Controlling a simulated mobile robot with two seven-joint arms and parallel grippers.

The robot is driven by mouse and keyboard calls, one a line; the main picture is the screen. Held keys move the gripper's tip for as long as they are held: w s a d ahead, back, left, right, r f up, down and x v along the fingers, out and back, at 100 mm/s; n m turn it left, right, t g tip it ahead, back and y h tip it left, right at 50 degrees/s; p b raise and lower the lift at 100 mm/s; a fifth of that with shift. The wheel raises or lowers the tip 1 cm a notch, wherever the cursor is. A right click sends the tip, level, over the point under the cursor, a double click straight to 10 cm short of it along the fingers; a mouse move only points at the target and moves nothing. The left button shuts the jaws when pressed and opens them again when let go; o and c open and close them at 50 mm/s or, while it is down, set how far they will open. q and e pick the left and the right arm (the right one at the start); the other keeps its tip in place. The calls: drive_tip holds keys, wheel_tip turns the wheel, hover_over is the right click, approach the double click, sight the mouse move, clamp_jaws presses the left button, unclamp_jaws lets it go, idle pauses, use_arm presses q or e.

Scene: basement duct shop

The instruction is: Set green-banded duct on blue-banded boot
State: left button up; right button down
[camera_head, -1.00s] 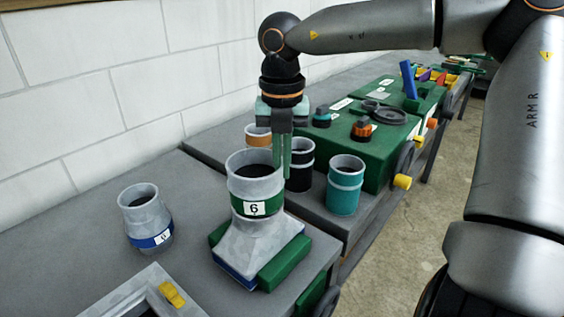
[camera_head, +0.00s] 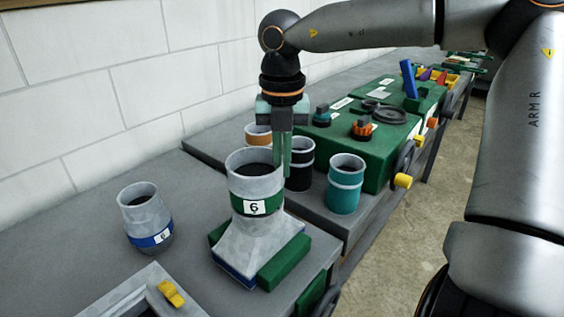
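The green-banded duct (camera_head: 255,190) is a grey cylinder with a label reading 6. It stands upright on the flared grey boot (camera_head: 250,245), and no gap shows between them. The boot's blue band (camera_head: 233,274) shows along its lower edge. My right gripper (camera_head: 282,172) points down at the duct's right rim, its two fingers close together. The fingers overlap the rim in the picture, and I cannot tell whether they hold the wall or are clear of it. My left gripper is not in view.
Green blocks (camera_head: 284,262) flank the boot. A blue-banded grey piece (camera_head: 147,217) stands left. A framed opening with a yellow part (camera_head: 171,293) is at the front. Teal (camera_head: 345,185), black (camera_head: 300,165) and orange (camera_head: 258,135) cylinders stand behind, before a green case (camera_head: 375,150).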

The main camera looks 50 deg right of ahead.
drive_tip(key=shift+f+b, duration=0.5)
drive_tip(key=shift+f, duration=0.1)
idle(0.3)
drive_tip(key=c, duration=1.3)
unclamp_jaws()
drive_tip(key=shift+c, duration=0.2)
